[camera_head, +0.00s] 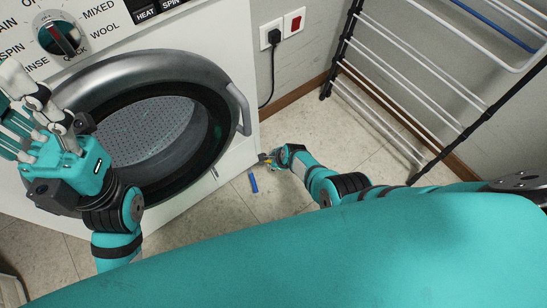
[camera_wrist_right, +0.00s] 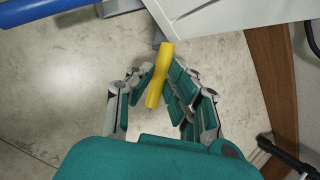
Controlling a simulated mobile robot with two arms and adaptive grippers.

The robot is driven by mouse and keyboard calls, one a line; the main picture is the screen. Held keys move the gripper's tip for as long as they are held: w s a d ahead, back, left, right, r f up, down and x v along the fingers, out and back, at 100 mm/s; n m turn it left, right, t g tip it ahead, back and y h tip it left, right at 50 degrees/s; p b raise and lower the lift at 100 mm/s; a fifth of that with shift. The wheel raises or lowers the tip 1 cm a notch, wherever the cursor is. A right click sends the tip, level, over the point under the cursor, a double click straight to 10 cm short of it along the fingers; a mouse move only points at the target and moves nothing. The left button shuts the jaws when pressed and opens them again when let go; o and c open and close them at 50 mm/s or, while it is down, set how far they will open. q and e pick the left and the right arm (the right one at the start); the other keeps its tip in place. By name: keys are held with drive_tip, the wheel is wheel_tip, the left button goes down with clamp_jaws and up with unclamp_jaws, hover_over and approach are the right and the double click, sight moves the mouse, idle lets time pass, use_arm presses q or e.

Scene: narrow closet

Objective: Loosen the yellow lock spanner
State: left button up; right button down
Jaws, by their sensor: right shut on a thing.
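The yellow lock spanner (camera_wrist_right: 158,80) is a short yellow bar at the foot of the white washing machine (camera_wrist_right: 215,18). In the right wrist view it stands between the fingers of my right gripper (camera_wrist_right: 165,85), which is shut on it. Its upper end is by the machine's lower corner. In the head view my right gripper (camera_head: 269,159) is low beside the machine's front corner, and the spanner is mostly hidden there. My left gripper (camera_head: 22,112) is at the left edge, in front of the machine, with its fingers apart and nothing seen between them.
A blue bar (camera_head: 253,182) lies on the tiled floor in front of the machine; a blue piece shows in the wrist view (camera_wrist_right: 38,10). A drying rack (camera_head: 400,75) stands at the right. A power cord (camera_head: 272,70) hangs from the wall socket.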

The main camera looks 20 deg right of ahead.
drive_tip(key=c, duration=1.3)
unclamp_jaws()
drive_tip(key=shift+s, duration=0.1)
drive_tip(key=shift+v, duration=3.65)
